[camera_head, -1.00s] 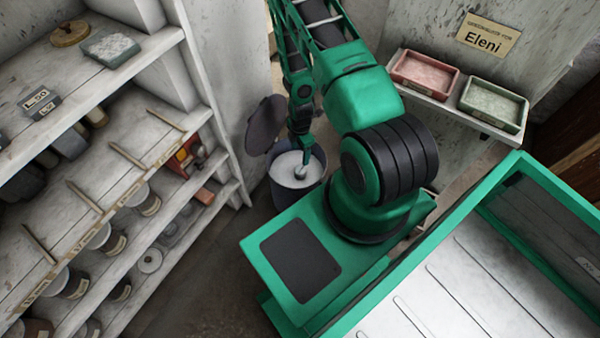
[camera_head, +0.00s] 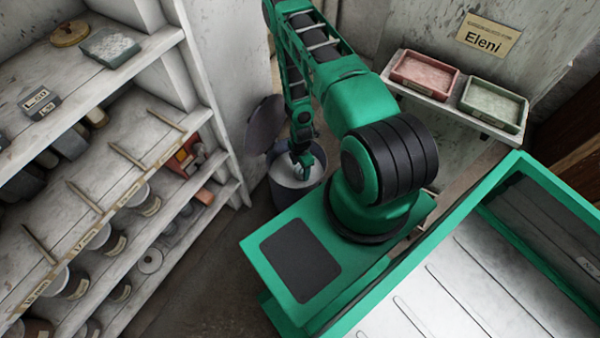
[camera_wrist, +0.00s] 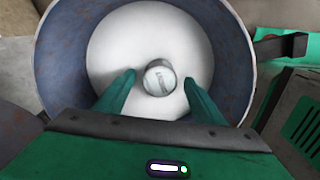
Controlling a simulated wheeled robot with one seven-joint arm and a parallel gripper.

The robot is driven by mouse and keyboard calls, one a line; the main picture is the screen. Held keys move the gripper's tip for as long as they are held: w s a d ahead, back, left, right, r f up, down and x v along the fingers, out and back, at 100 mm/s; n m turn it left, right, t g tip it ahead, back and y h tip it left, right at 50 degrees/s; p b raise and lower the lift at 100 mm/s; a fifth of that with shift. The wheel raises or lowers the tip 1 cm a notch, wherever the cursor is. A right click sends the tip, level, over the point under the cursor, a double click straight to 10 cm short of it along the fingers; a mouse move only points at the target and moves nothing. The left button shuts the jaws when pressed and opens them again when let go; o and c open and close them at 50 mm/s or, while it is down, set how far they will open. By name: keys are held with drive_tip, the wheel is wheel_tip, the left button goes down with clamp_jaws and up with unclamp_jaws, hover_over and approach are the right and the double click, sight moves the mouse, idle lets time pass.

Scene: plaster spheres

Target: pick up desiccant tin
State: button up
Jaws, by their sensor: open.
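The desiccant tin appears to be the small round grey tin (camera_wrist: 159,78) with a pale labelled lid, on the white surface inside a dark blue-grey bucket (camera_wrist: 62,62). In the wrist view my gripper (camera_wrist: 158,82) is open, its two green fingers reaching into the bucket on either side of the tin, with gaps between. I cannot tell how far above the tin the fingertips are. In the head view my gripper (camera_head: 301,166) is over the bucket (camera_head: 292,194), and the tin is hidden or too small to make out.
A round dark lid (camera_head: 264,124) stands tilted behind the bucket. A shelf unit (camera_head: 222,165) with jars is at left. A red tray (camera_head: 424,75) and a green tray (camera_head: 494,103) sit on a wall shelf at right. My green base and cargo bed fill the lower right.

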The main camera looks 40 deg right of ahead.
sight(300, 169)
drive_tip(key=shift+w+f, duration=0.1)
drive_tip(key=shift+f, duration=0.7)
drive_tip(key=c, duration=1.2)
drive_tip(key=shift+r, duration=0.1)
wheel_tip(300, 169, up, 10)
drive_tip(key=shift+f, duration=0.1)
drive_tip(key=shift+r, duration=2.05)
